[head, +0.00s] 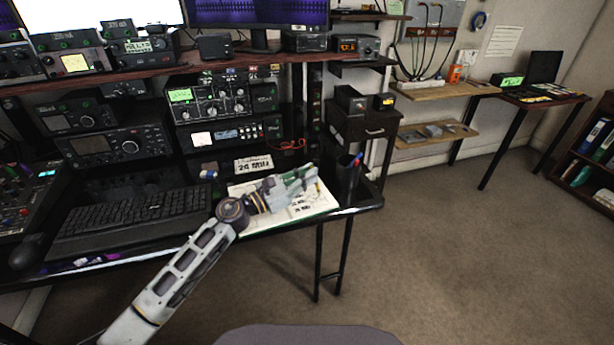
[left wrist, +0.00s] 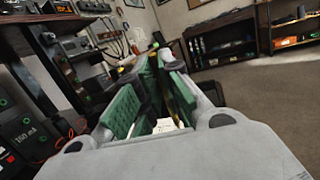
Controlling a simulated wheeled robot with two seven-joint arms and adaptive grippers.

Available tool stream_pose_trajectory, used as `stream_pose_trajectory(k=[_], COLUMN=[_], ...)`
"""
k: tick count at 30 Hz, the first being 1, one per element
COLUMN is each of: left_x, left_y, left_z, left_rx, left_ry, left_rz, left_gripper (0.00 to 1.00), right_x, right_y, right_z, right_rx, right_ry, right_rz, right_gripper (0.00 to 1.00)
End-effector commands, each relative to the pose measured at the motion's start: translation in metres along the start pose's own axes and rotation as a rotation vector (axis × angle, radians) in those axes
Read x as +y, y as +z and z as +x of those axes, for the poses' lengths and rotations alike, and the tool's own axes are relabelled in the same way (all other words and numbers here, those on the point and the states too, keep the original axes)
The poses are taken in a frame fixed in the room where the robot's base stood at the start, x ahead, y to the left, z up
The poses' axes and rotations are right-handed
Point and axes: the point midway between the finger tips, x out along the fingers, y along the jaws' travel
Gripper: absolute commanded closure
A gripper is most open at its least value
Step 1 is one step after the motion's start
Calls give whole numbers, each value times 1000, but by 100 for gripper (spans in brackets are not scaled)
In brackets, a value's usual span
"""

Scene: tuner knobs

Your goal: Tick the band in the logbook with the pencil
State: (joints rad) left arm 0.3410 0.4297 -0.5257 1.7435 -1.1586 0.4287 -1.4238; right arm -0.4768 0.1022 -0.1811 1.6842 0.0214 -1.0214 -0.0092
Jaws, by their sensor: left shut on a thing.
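The open logbook (head: 322,206) lies at the right front of the desk, its white pages partly hidden under my left gripper (head: 302,182). Dark print shows on the page below the gripper. The gripper is low over the logbook, its fingers toward the right. In the left wrist view, the green finger pads (left wrist: 150,105) are closed in on something thin, mostly hidden between them. I take it to be the pencil, but its tip and any contact with the page cannot be made out. My right gripper is not in view.
A dark pen cup (head: 347,182) stands close to the right of my gripper, at the desk's corner. A keyboard (head: 130,216) lies to the left. A printed card (head: 253,164) stands behind the logbook, below the stacked radios (head: 228,134). Open floor lies right of the desk.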

Motion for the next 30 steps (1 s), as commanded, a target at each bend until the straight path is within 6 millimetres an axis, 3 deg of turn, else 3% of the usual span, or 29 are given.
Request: stream_pose_trajectory(k=[30], left_x=[4], left_y=[42], left_z=[7], left_rx=[0], left_ry=[0], left_rz=[1], left_gripper=[100], right_x=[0], right_y=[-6], right_z=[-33], right_rx=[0], right_ry=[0], right_rz=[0], right_gripper=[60])
